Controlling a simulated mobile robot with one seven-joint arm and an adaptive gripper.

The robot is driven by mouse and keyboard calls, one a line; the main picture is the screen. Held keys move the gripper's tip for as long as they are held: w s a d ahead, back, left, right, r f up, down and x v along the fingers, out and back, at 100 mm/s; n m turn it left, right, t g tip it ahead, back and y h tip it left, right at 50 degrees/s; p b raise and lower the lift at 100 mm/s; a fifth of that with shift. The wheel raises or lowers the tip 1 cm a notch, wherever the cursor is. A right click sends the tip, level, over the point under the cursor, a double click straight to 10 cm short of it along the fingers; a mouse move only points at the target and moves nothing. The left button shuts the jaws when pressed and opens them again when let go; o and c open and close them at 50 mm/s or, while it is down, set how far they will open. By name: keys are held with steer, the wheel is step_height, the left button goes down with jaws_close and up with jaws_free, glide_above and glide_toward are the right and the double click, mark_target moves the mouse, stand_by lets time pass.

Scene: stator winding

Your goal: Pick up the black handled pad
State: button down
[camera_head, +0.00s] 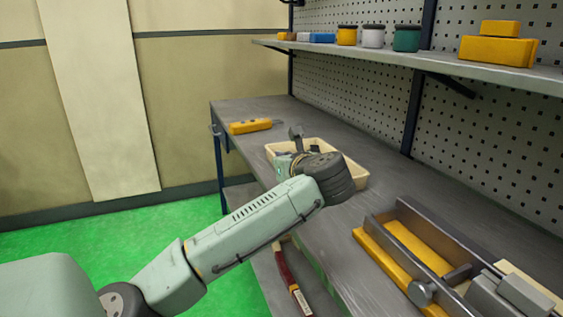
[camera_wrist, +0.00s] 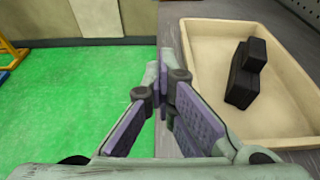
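The black handled pad (camera_wrist: 241,88) lies in a cream tray (camera_wrist: 291,143), in the right half of the wrist view. It is a dark block with a raised block-like part at its upper end. The tray stands on the grey bench and also shows in the head view (camera_head: 361,181), partly behind my wrist. The pad is clear of the fingers.
A yellow tool (camera_head: 250,126) lies at the bench's far end. A metal fixture with yellow parts (camera_head: 419,246) stands on the near right. A shelf (camera_head: 461,70) with cans and yellow boxes overhangs the back. Green floor lies beyond the bench's left edge.

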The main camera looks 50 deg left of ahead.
steer(key=c, duration=2.4)
jaws_free()
steer(key=shift+c, duration=2.4)
jaws_free()
